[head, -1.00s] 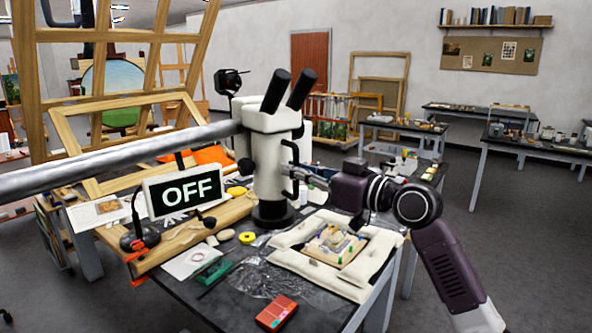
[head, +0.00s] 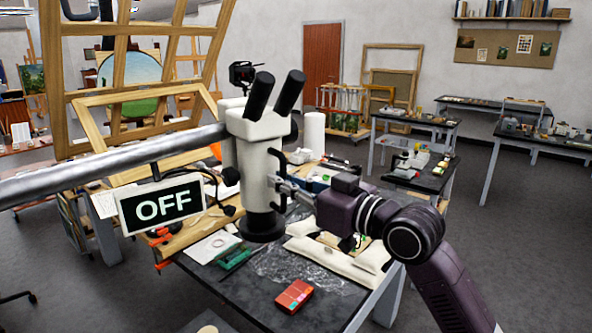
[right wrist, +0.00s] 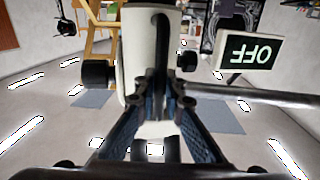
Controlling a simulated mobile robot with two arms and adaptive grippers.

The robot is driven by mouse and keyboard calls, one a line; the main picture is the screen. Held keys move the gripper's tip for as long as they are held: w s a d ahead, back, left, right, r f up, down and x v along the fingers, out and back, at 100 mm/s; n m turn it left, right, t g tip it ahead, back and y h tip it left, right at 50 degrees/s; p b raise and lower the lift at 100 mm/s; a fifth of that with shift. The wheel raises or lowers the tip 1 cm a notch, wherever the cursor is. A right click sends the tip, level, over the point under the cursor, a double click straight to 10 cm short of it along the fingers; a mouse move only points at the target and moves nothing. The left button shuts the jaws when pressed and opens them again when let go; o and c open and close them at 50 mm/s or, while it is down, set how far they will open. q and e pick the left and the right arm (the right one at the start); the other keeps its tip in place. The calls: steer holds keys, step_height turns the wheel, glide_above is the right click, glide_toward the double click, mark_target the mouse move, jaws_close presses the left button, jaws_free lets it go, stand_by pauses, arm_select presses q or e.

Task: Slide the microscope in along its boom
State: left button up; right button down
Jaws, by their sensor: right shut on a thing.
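The white microscope (head: 258,165) with two black eyepieces hangs upright at the end of a grey metal boom (head: 100,162) coming in from the left. Its dark lower end is over the black table. My right gripper (head: 287,188) is at the microscope's right side, shut on its dark handle. In the right wrist view my gripper's fingers (right wrist: 173,102) close around the handle (right wrist: 160,55) in front of the white body (right wrist: 132,60). The boom (right wrist: 255,96) runs off to the right there. My left gripper is out of view.
An OFF sign (head: 160,207) is just below the boom, left of the microscope. A red box (head: 294,296) is near the table's front edge. A wooden frame (head: 140,110) stands behind the boom.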

steer(key=shift+s+a, duration=0.45)
steer(key=shift+w+d+f, duration=0.2)
steer(key=shift+w, duration=0.05)
steer(key=shift+w+d, duration=0.1)
steer(key=shift+w, duration=0.05)
steer(key=c, duration=2.1)
jaws_free()
steer(key=shift+a, duration=0.2)
steer(key=shift+o, duration=0.3)
steer(key=shift+r, duration=0.1)
steer(key=shift+d, duration=0.15)
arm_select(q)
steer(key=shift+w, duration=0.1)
arm_select(e)
steer(key=v, duration=1.1)
steer(key=shift+s+d, duration=0.25)
steer(key=shift+s, duration=0.1)
